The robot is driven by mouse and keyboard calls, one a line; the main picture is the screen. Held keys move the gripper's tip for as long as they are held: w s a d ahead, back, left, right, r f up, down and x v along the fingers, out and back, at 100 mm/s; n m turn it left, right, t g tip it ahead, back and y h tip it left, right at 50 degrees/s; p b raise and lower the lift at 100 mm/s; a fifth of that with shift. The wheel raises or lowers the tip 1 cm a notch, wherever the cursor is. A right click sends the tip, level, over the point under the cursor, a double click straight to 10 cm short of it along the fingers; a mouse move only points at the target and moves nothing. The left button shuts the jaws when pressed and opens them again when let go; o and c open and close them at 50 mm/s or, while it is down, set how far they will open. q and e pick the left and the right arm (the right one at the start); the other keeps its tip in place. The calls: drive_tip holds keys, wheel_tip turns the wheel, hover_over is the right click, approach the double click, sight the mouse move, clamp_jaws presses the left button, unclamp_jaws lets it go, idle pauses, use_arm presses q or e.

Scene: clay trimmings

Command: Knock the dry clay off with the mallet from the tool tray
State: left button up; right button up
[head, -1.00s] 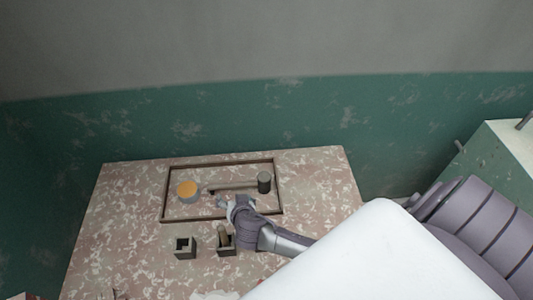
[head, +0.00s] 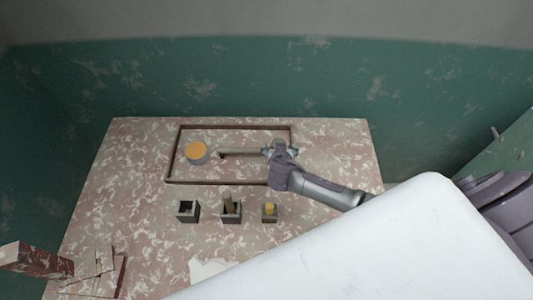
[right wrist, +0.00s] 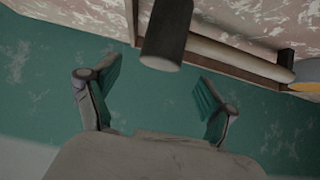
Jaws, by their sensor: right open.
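The mallet lies inside the shallow tool tray (head: 225,183). Its brown handle (head: 240,153) points left, and its head is hidden behind my gripper in the head view. In the right wrist view the dark cylindrical mallet head (right wrist: 167,35) stands just ahead of the fingers, and the handle (right wrist: 225,55) runs off to the right. My right gripper (head: 280,150) is over the tray's right part; in the wrist view it (right wrist: 157,82) is open and empty, with the head's end near the gap. My left gripper is not in view. I cannot tell which thing is the dry clay.
A grey round pot with an orange top (head: 196,152) sits left in the tray. Several small square holders, including an empty-looking one (head: 188,211), stand in front. A reddish-brown block (head: 35,258) is front left. A whitish piece (head: 210,268) lies at the front. A green wall (head: 230,85) is behind.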

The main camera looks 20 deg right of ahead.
drive_tip(key=b+x, duration=0.3)
drive_tip(key=x, duration=0.1)
drive_tip(key=shift+f, duration=0.15)
drive_tip(key=shift+w+d+f+b, duration=0.15)
drive_tip(key=shift+w+f+b, duration=0.1)
drive_tip(key=shift+w+b, duration=0.15)
drive_tip(key=shift+s+r, duration=0.1)
drive_tip(key=shift+r, duration=0.05)
drive_tip(key=shift+c, duration=0.5)
drive_tip(key=c, duration=1.3)
drive_tip(key=shift+c, duration=0.9)
